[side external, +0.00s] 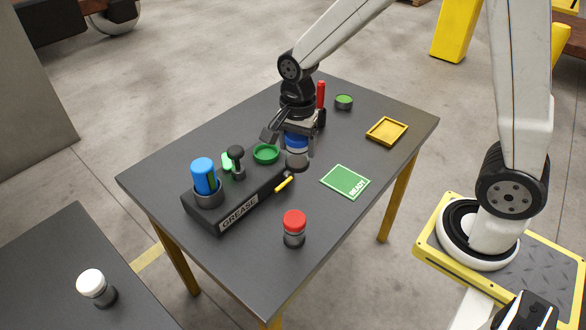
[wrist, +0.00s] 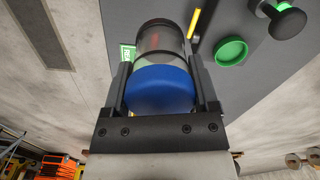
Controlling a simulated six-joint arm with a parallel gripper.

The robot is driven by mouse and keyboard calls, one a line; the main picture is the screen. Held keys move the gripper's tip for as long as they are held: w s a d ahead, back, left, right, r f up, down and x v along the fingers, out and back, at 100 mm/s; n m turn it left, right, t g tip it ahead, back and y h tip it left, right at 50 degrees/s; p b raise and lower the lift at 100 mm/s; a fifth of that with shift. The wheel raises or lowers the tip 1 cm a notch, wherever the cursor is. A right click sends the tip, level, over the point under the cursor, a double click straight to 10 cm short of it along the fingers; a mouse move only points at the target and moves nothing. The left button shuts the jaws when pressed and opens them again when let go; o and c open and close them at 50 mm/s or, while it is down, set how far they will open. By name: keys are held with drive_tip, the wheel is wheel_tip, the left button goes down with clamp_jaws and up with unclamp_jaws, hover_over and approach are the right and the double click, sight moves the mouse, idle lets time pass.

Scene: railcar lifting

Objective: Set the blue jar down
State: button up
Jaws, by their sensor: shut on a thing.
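The blue jar (side external: 297,142) has a blue lid and a clear, greyish body. My gripper (side external: 298,131) is shut on it, with one finger on each side of the lid. The jar is upright over the dark table, close to the far right end of the grease rack. I cannot tell whether its base touches the table. In the wrist view the blue lid (wrist: 160,91) fills the space between the fingers, and the body extends beyond it. A green mat marked READY (side external: 345,181) lies to the right of the jar.
The grease rack (side external: 238,212) holds a blue cylinder and black-knobbed tool. A green dish (side external: 265,153) is left of the jar. A white-lidded jar (side external: 92,284) is on another table.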

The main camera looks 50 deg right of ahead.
drive_tip(key=w+d+r, duration=0.2)
drive_tip(key=w+d, duration=0.1)
drive_tip(key=d, duration=0.3)
drive_tip(key=shift+w+f, duration=0.1)
drive_tip(key=shift+w, duration=0.05)
drive_tip(key=w+d+f, duration=0.1)
drive_tip(key=w+f, duration=0.8)
drive_tip(key=w, duration=0.4)
drive_tip(key=shift+w+f, duration=0.15)
drive_tip(key=shift+f, duration=0.1)
drive_tip(key=shift+w+f, duration=0.2)
drive_tip(key=shift+f, duration=1.55)
drive_tip(key=shift+f, duration=0.15)
